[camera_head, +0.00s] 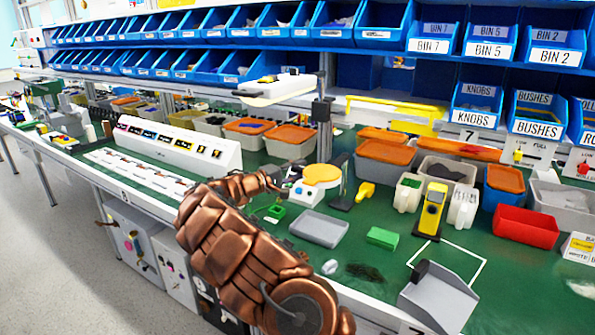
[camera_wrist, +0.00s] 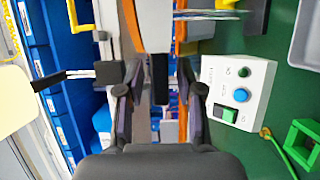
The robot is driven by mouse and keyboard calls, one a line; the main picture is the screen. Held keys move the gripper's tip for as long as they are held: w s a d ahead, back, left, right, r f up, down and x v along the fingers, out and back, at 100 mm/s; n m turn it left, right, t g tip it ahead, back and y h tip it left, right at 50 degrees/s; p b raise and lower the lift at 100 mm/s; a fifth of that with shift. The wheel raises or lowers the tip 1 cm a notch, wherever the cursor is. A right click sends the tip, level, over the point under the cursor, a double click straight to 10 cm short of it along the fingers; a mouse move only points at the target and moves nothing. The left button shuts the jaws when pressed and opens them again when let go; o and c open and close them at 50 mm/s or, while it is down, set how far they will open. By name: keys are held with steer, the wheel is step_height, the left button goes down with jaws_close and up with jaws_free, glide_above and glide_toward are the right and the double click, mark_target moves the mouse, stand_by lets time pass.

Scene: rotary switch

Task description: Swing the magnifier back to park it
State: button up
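A pale, flat head (camera_head: 275,90), which looks like the magnifier, juts out to the left from a grey upright post (camera_head: 323,110) above the bench. In the wrist view a cream shape (camera_wrist: 15,102) at the left edge appears to be this head, joined by a thin black rod (camera_wrist: 65,75) to a dark block (camera_wrist: 108,73). My gripper (camera_wrist: 160,95) has its fingers apart, with a gap between them and nothing clearly held. The block is close beside one finger; I cannot tell whether they touch.
A white button box (camera_wrist: 238,92) stands close by on the green mat. A yellow disc (camera_head: 322,175) is near it in the head view. A grey tray (camera_head: 319,228), a green block (camera_head: 382,237) and orange-lidded boxes (camera_head: 290,133) are around. Blue bins line the back.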

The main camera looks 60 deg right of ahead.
jaws_close()
steer(key=shift+s, duration=0.1)
stand_by(0.5)
